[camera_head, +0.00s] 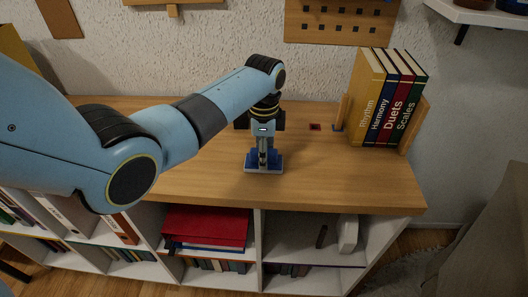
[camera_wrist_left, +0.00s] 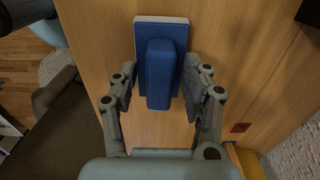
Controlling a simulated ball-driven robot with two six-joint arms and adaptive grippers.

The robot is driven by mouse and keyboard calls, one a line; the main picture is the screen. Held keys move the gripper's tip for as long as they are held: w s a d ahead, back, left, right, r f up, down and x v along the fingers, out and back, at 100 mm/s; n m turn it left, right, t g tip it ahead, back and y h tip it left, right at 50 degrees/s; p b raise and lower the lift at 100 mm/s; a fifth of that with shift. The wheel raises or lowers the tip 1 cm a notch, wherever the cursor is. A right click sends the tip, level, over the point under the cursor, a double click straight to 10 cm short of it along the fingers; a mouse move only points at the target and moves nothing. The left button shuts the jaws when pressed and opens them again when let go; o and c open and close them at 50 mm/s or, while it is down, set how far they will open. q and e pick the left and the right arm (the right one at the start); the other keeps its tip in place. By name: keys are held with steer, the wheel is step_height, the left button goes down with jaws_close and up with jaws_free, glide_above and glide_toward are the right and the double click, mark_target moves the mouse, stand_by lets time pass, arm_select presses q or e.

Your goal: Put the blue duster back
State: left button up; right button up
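The blue duster (camera_head: 250,162) lies on the wooden top of the shelf unit, under my left gripper (camera_head: 264,152). In the left wrist view, the duster (camera_wrist_left: 158,80) shows a blue block-like handle on a wider blue base with a pale edge at its far end. My left gripper (camera_wrist_left: 160,88) is open, with one finger on each side of the handle. A narrow gap shows on both sides, so the fingers do not appear to touch it. In the head view the gripper hides part of the duster. My right gripper is not in view.
A small dark red square (camera_head: 315,127) lies on the wooden top (camera_head: 340,180) behind the duster. Upright books (camera_head: 385,100) between wooden bookends stand at the right. A pegboard (camera_head: 340,20) hangs on the wall. The top right of the duster is clear.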

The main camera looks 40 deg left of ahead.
arm_select(q)
steer(key=shift+r, duration=0.1)
steer(key=shift+r, duration=0.35)
step_height(320, 180, up, 11)
steer(key=shift+r, duration=0.2)
stand_by(0.4)
